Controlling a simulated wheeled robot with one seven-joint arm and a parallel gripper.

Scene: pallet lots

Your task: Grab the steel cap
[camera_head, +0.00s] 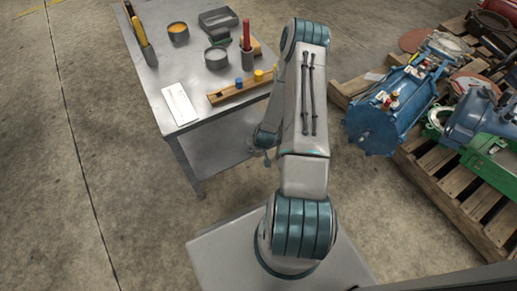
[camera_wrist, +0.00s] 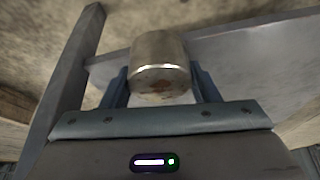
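The steel cap (camera_wrist: 160,62) is a short, shiny metal cylinder in the upper middle of the wrist view. My gripper (camera_wrist: 162,88) has one dark blue-grey finger on each side of it, apparently touching its sides. It looks shut on the cap, with the cap's near end facing the camera. Grey metal surfaces of the table show behind the cap. In the head view my gripper (camera_head: 262,155) is mostly hidden by my arm, beside the table's right side and below its top. The cap cannot be made out there.
To the right, a wooden pallet (camera_head: 430,170) holds blue and green machine parts. The floor at left is clear.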

